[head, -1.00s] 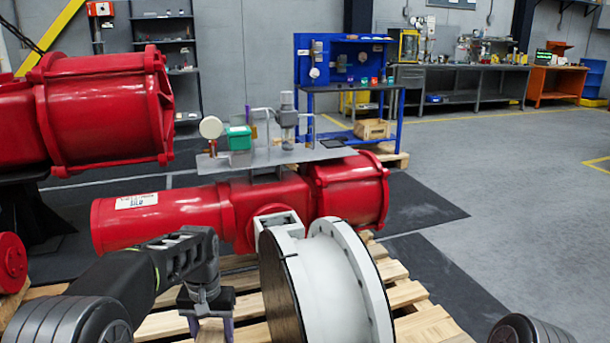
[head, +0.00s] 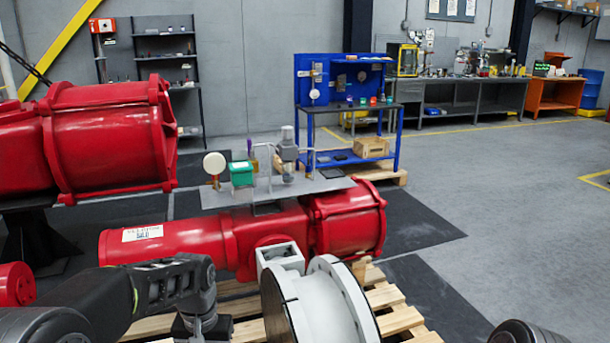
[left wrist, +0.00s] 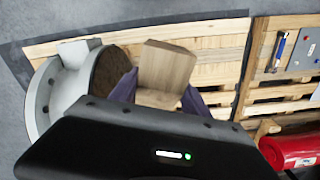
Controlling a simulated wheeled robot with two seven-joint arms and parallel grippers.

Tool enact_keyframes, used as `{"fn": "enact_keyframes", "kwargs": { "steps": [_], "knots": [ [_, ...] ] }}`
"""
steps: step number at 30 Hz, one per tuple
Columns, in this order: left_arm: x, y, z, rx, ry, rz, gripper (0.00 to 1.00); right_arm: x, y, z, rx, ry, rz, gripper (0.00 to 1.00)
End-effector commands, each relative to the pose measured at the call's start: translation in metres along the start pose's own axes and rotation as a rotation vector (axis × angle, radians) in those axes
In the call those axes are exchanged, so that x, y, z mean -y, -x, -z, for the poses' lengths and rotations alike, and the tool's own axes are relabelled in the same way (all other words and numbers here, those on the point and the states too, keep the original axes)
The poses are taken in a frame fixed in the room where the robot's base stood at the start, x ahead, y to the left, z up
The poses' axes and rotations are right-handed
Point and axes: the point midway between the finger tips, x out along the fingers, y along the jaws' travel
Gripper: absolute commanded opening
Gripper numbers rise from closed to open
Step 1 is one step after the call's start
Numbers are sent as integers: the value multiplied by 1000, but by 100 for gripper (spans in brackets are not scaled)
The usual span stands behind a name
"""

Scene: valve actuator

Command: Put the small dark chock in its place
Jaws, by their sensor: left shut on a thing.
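In the left wrist view a brown wooden block (left wrist: 168,66), which I take to be the chock, sits between the purple fingers of my left gripper (left wrist: 160,82). The gripper is shut on it, above or at the pallet boards; I cannot tell whether the block touches them. The white round valve body (left wrist: 42,100) is just left of the block, and it also shows in the head view (head: 335,305). In the head view my left wrist is left of the valve body, with its fingers below the picture edge. The chock's place is not clearly visible. My right gripper is out of view.
The wooden pallet (head: 385,296) carries the valve body beside a long red actuator (head: 190,240) with a plate of fittings above it. A larger red cylinder (head: 110,140) stands at left. A blue workbench (head: 345,93) is behind. Grey floor is clear at right.

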Motion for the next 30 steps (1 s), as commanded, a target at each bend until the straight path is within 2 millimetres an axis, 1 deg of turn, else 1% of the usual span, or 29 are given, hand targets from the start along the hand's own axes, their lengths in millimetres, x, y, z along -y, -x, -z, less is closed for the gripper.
{"fn": "enact_keyframes", "kwargs": {
  "steps": [24, 26, 29, 30],
  "knots": [
    [0, 0, 0, -1, 0, 0, 3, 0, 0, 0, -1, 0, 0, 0],
    [0, -6, -1, 1, 0, 1, 3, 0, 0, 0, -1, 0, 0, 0],
    [1, -27, -4, 4, 2, 6, 3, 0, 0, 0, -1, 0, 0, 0],
    [1, -39, -6, 5, 2, 8, 3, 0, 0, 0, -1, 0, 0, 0]
  ]
}}
